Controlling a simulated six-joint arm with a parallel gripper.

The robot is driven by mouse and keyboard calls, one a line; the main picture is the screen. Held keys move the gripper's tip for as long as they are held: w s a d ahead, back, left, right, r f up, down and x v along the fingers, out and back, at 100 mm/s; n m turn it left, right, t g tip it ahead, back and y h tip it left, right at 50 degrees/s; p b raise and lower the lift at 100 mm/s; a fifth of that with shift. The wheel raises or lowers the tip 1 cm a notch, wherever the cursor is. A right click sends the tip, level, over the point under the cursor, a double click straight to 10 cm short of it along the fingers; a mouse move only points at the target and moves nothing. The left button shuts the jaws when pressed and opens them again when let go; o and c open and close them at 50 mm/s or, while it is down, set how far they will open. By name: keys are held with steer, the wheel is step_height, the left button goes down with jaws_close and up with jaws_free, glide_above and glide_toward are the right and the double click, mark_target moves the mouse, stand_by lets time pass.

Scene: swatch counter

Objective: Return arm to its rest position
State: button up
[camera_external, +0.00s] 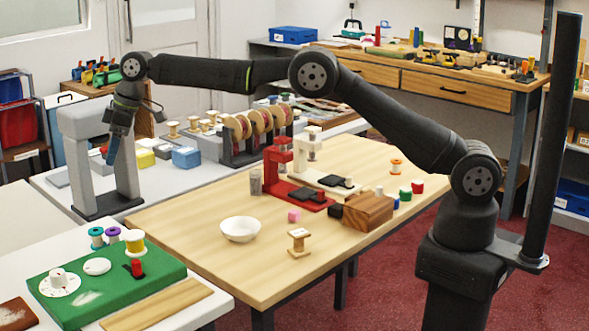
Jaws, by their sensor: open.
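My arm reaches across the top of the view from its base at the right to the far left. My gripper (112,158) hangs at the arm's end, pointing down, beside or within the opening of a grey arch-shaped stand (80,126) on a dark base. I cannot tell how far in front of the stand it is. My gripper is open and I see nothing held in it. The fingertips are small in this view.
A green board (110,287) is front left. A blue box (186,157) stands near the grey stand.

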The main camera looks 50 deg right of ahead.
steer(key=s+d+r+m+t+h, duration=0.1)
steer(key=d+m, duration=0.6)
steer(key=d, duration=2.8)
steer(key=shift+s+d+m+t+h, duration=0.25)
steer(key=shift+s+m+t+h, duration=0.1)
steer(key=shift+t+h, duration=0.2)
